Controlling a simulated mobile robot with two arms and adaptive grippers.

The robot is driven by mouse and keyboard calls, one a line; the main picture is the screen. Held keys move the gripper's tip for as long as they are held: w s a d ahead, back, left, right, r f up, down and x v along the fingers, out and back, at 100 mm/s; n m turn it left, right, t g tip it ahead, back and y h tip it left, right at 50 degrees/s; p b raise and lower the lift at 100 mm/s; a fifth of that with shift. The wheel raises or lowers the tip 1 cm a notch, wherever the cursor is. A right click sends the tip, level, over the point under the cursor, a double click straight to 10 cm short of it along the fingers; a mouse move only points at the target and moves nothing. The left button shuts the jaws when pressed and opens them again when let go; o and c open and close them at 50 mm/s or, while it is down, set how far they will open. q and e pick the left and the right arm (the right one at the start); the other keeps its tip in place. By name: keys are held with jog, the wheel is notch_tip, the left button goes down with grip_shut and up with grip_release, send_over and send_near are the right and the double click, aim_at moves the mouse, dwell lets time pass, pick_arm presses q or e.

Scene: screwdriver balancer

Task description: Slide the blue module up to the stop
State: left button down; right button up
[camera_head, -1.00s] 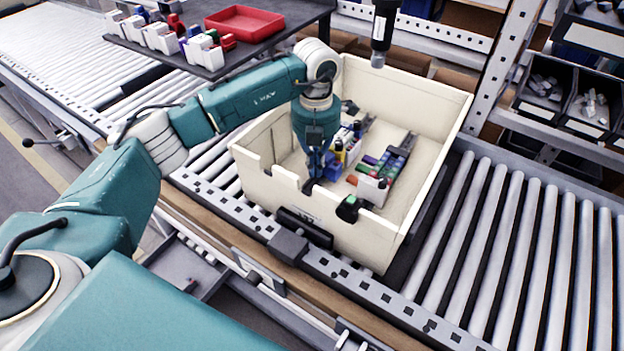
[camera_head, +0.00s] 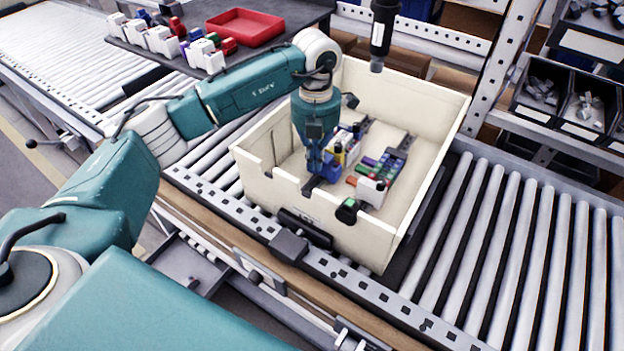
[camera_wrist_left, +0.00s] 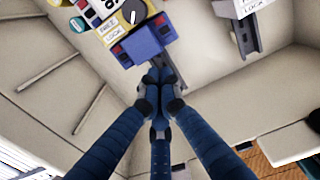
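The blue module (camera_head: 331,172) sits at the near end of a row of modules on a rail inside the cream bin. In the left wrist view the blue module (camera_wrist_left: 141,46) lies just beyond the fingertips, beside a yellow-and-white module (camera_wrist_left: 122,18) with a lock label. My left gripper (camera_head: 314,180) reaches down into the bin at the module's near side. Its fingers (camera_wrist_left: 158,84) are drawn together with nothing visible between them. They are at the module's near face; I cannot tell whether they touch. A dark rail end (camera_wrist_left: 177,76) shows beside the fingertips. My right gripper is out of view.
The cream bin (camera_head: 425,92) stands on a roller conveyor (camera_head: 510,235). A second row of coloured modules (camera_head: 385,168) is right of the first. A black tool (camera_head: 382,28) hangs above the bin's back. A dark shelf behind holds a red tray (camera_head: 245,27) and several modules.

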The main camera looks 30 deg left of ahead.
pick_arm(q)
notch_tip(320, 180, up, 11)
jog(key=p, duration=0.6)
jog(key=shift+s+p, duration=0.3)
jog(key=shift+s, duration=0.1)
